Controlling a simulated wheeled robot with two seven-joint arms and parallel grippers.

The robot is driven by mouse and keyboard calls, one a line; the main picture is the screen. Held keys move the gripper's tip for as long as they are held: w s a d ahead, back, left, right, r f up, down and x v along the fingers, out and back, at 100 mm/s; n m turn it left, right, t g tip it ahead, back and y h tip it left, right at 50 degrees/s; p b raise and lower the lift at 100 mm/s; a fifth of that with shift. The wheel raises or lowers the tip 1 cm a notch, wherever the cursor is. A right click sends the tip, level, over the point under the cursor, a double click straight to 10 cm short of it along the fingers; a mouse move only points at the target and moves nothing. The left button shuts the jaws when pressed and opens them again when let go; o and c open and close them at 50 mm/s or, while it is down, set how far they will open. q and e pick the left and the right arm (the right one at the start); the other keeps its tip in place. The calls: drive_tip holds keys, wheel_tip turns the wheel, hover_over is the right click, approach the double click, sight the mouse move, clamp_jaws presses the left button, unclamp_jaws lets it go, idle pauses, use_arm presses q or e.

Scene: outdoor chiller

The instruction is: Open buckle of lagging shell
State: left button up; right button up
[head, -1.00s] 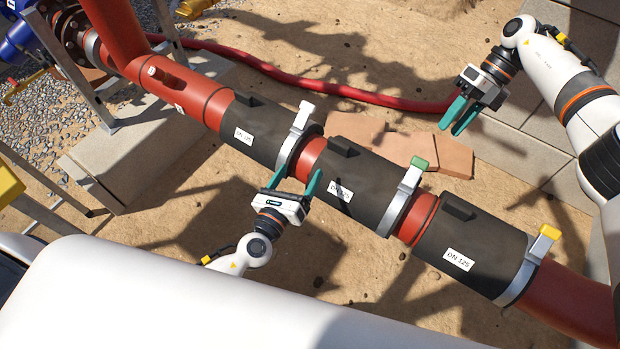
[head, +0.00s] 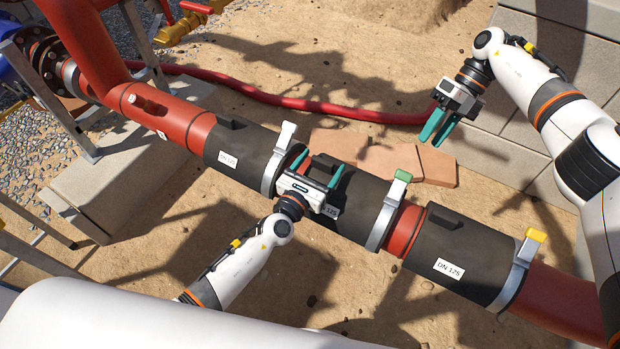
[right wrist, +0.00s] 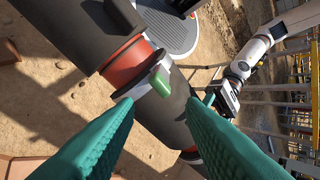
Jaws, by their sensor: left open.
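Three black lagging shells sit in a row on a red pipe. The left shell (head: 235,150) has a band with a white-tabbed buckle (head: 286,136). The middle shell (head: 352,222) has a green-tabbed buckle (head: 402,176), also in the right wrist view (right wrist: 160,82). The right shell (head: 470,250) has a yellow-tabbed buckle (head: 535,235). My left gripper (head: 320,166) is open over the middle shell's left end, right of the white-tabbed buckle, hiding part of the label. My right gripper (head: 434,128) is open and empty, beyond the pipe above the ground.
A red hose (head: 300,103) lies on the sand behind the pipe. Flat terracotta slabs (head: 388,162) lie behind the middle shell. A concrete block wall (head: 510,115) stands at the back right, and a concrete plinth (head: 120,180) lies under the pipe at left.

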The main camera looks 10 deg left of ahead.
sight(399, 185)
use_arm(q)
drive_tip(key=shift+w+d, duration=0.2)
drive_tip(key=shift+w, duration=0.45)
drive_tip(key=c, duration=1.1)
drive_tip(key=shift+c, duration=0.7)
use_arm(e)
drive_tip(key=shift+o, duration=1)
drive_tip(key=n, duration=0.1)
drive_tip(key=a+r+n+h, duration=0.1)
drive_tip(key=n, duration=0.2)
drive_tip(key=shift+a+r+t+h, duration=0.15)
drive_tip(key=shift+a+t+h, duration=0.15)
drive_tip(key=shift+t, duration=0.1)
drive_tip(key=shift+s+a+f+n+t+h, duration=0.15)
drive_tip(key=shift+s+a+f+n+h, duration=0.2)
drive_tip(key=shift+s+f+n, duration=0.85)
drive_tip(key=shift+s+a+f+n+t+h, duration=0.1)
drive_tip(key=shift+s+a+f+n+h, duration=0.25)
drive_tip(key=shift+f, duration=1.55)
drive_tip(key=shift+s+a+f+n+t+h, duration=0.15)
drive_tip(key=shift+s+a+f+n, duration=0.6)
drive_tip(key=shift+f, duration=0.8)
